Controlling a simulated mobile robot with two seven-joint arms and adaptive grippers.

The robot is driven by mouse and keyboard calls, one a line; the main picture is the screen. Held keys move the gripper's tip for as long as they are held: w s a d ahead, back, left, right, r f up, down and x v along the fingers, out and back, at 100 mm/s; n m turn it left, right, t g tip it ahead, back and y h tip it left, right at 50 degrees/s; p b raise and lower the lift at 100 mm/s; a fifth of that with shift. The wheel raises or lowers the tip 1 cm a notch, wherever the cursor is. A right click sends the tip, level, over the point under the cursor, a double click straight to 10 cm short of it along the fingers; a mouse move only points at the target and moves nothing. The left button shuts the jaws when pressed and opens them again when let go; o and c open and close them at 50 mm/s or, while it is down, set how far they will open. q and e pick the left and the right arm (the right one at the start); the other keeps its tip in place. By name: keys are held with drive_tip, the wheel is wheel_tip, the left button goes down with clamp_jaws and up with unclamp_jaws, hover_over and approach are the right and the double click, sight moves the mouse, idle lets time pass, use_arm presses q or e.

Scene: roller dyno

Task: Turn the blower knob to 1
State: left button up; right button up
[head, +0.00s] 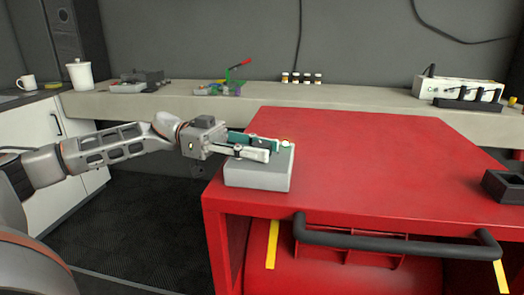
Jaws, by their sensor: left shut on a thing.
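A grey box (257,176) with a light top sits at the left front corner of the red bench. A small orange-and-white knob (285,142) shows at the back right of the box's top. My left gripper (276,150) reaches in from the left over the box, its fingertips at the knob. It is shut on the knob, though the fingers partly hide it. Any numbers or marks around the knob are too small to read. My right gripper is not in view.
The red bench top (380,150) is mostly clear. A dark open tray (503,187) stands at its right edge. A black handle bar (390,243) runs along the front. A long shelf (340,98) behind holds jars and tools.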

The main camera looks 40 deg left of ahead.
use_arm(q)
drive_tip(key=o, duration=1.1)
drive_tip(key=shift+a, duration=0.1)
drive_tip(key=shift+s+a+f, duration=0.1)
drive_tip(key=shift+a, duration=0.25)
drive_tip(key=v, duration=1.1)
drive_tip(key=shift+s, duration=0.1)
